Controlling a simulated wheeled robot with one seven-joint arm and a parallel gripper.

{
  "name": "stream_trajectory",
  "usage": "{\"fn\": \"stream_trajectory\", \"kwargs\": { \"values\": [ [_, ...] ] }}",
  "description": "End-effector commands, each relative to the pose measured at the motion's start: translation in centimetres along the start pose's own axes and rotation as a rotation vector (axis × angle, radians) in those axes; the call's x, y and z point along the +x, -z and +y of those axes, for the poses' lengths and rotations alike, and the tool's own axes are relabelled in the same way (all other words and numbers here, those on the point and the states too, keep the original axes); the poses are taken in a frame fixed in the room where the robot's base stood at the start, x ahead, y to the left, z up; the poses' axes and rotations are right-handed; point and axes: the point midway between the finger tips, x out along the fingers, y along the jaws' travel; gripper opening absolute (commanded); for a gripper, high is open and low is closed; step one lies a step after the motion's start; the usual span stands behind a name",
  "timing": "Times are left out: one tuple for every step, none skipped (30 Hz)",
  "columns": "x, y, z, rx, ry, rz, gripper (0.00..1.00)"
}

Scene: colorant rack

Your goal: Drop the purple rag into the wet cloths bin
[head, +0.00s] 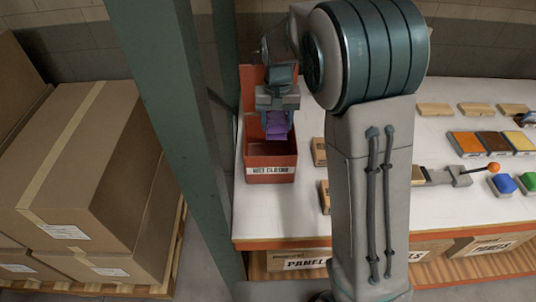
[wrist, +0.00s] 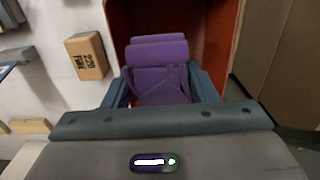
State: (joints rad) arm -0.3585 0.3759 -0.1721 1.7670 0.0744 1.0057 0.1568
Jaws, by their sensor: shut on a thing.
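The purple rag (head: 277,124) hangs folded from my gripper (head: 278,112) in the head view. In the wrist view the rag (wrist: 160,72) sits between the two blue-grey fingers of my gripper (wrist: 163,90), which is shut on it. The red wet cloths bin (head: 270,174) stands at the left end of the white table, its label on the front. In the head view the gripper and rag are over the bin's opening, in front of its tall back wall. The wrist view shows the bin's red inside (wrist: 205,30) beyond the rag. How deep the rag hangs is hard to tell.
A green post (head: 178,110) rises just left of the table (head: 330,225). Cardboard boxes (head: 80,160) are stacked farther left. Wooden blocks (head: 319,152) lie right of the bin. Coloured pads (head: 493,141) and a lever with an orange knob (head: 493,168) are at the right.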

Motion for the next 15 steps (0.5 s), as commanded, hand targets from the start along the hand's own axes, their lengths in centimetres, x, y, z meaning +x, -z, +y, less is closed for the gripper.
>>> {"fn": "stream_trajectory", "kwargs": {
  "values": [
    [1.2,0.0,-0.1,-0.001,0.0,-0.001,0.31],
    [1.5,0.0,-0.1,-0.001,0.0,-0.001,0.31],
    [2.0,0.0,-0.1,-0.002,0.0,-0.001,0.31],
    [2.2,0.0,-0.1,-0.002,0.0,-0.001,0.31],
    [2.5,-0.1,-0.1,-0.003,0.0,-0.001,0.31],
    [2.8,-0.1,-0.1,-0.003,0.0,-0.001,0.31],
    [2.9,-0.1,-0.1,-0.003,0.0,-0.001,0.31],
    [3.0,-0.1,-0.2,-0.003,0.0,0.0,0.31],
    [3.0,-0.1,-0.2,-0.004,0.0,0.0,0.31],
    [3.0,-0.1,-0.2,-0.004,0.0,0.0,0.31],
    [3.0,-0.1,-0.2,-0.004,0.0,0.0,0.31],
    [3.0,-0.1,-0.2,-0.004,0.0,0.0,0.31],
    [3.0,-0.1,-0.2,-0.004,0.0,0.0,0.31],
    [3.0,-0.1,-0.2,-0.004,0.0,0.0,0.31],
    [3.0,-0.1,-0.2,-0.004,0.0,0.0,0.31]
  ]
}}
